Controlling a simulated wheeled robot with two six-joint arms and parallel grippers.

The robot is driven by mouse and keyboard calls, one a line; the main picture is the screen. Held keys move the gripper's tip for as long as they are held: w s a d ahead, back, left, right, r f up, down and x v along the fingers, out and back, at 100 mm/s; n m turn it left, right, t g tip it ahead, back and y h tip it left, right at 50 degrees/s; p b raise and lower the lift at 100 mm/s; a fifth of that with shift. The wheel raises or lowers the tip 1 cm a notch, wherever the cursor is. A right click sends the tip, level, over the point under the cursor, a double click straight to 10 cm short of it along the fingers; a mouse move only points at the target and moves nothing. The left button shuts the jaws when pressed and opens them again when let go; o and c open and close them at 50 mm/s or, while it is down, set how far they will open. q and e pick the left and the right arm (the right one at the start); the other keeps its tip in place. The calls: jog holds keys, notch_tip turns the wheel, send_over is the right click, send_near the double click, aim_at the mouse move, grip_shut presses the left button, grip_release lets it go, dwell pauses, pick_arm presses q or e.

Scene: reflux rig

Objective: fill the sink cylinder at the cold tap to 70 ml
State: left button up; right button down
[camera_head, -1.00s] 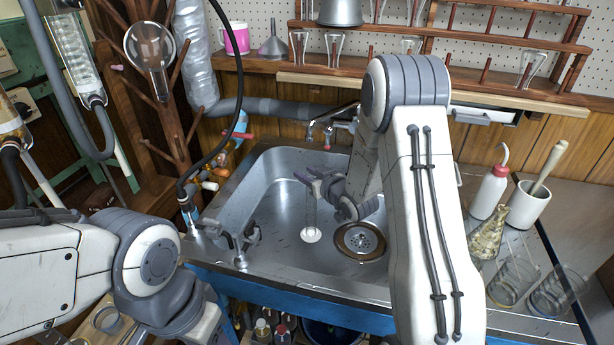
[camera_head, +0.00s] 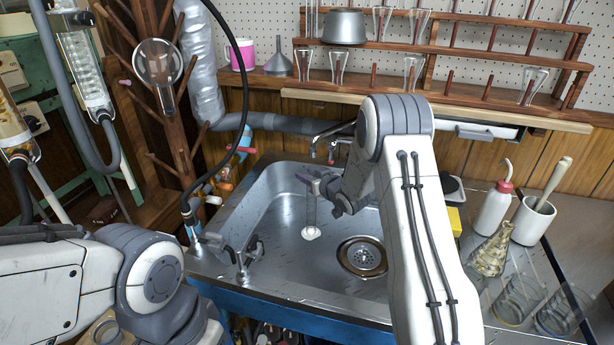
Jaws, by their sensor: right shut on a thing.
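The sink cylinder (camera_head: 311,214) is a slim clear tube with a white round foot (camera_head: 311,233). It is upright over the left-middle of the steel sink basin (camera_head: 275,240). My right gripper (camera_head: 314,184) is shut on its upper part and hides some of it. I cannot tell whether the foot touches the basin floor. The tap (camera_head: 326,137) at the sink's back edge is above and behind the cylinder in the picture. No water stream or liquid level can be made out.
The drain (camera_head: 362,257) is right of the cylinder. A wash bottle (camera_head: 495,208), a mortar (camera_head: 532,220), a flask (camera_head: 490,250) and beakers (camera_head: 520,297) stand on the right worktop.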

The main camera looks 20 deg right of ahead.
jog(key=shift+f, duration=0.1)
jog(key=shift+c, duration=2.2)
grip_release()
